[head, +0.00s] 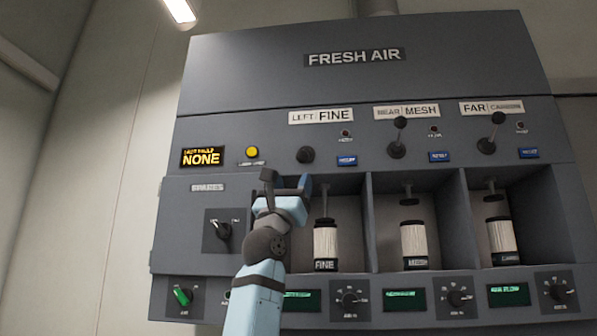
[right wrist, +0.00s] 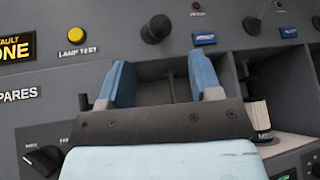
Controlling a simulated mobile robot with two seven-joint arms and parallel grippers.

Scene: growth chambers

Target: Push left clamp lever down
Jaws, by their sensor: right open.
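The left clamp lever (head: 306,155) sits under the LEFT FINE label; it shows as a dark round knob with no raised stem visible. In the right wrist view the left clamp lever (right wrist: 157,26) stands out from the panel just beyond my fingers. My right gripper (head: 287,181) is open and empty, below and slightly left of that lever, apart from it in the picture. In the right wrist view its two blue fingers (right wrist: 160,68) are spread, with the lever above the gap between them. The left gripper is not in view.
The near lever (head: 398,138) and far lever (head: 496,134) have raised knobs. Filter cartridges, such as the FINE one (head: 325,243), stand in open bays below. A yellow lamp-test button (head: 252,152) and a blue button (head: 346,160) flank the left lever.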

